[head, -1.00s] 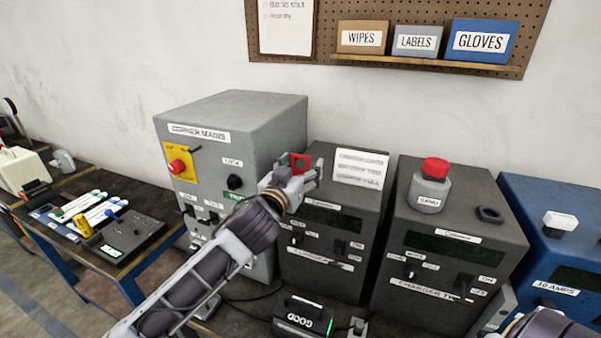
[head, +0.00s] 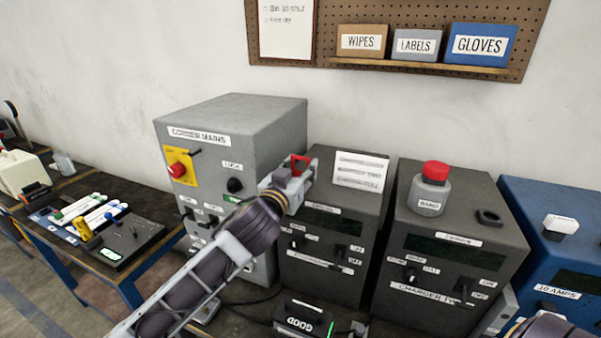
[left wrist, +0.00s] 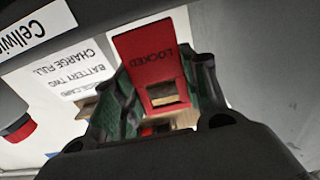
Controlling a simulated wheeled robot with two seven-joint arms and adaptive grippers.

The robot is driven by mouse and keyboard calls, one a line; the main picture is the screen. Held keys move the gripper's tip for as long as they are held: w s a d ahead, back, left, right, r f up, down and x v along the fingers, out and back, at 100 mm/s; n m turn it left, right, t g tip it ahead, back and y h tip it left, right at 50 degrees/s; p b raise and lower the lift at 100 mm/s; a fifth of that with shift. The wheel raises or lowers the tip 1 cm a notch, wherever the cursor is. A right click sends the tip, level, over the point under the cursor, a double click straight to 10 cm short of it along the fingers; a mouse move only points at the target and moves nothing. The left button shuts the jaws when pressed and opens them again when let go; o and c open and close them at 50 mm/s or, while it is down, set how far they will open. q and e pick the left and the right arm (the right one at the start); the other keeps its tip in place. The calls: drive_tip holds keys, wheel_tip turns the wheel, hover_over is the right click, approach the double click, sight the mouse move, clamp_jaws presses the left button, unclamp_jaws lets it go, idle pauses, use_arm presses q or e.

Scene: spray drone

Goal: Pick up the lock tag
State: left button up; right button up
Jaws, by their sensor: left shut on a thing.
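The red lock tag (left wrist: 150,55), marked LOCKED and with a square hole, is between the two fingers of my left gripper (left wrist: 155,105) in the left wrist view. The gripper is shut on it. In the head view the tag (head: 301,160) shows as a small red piece at the tip of my left gripper (head: 300,172). The gripper is in front of the left dark charger's upper left corner, beside the grey CORNER MAINS box (head: 240,118). The tag's lower part is partly hidden by the fingers. My right gripper is not in view.
A white notice (head: 360,171) stands on the left dark charger (head: 325,222). A grey bottle with a red cap (head: 431,185) and a black ring (head: 489,217) are on the right charger (head: 450,260). A blue unit (head: 560,235) stands at right. A GOOD-labelled block (head: 303,318) sits below.

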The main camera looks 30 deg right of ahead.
use_arm(q)
wheel_tip(320, 180, up, 8)
drive_tip(key=shift+r+b, duration=0.25)
drive_tip(key=shift+b, duration=0.1)
drive_tip(key=shift+r, duration=0.55)
idle(0.7)
idle(0.4)
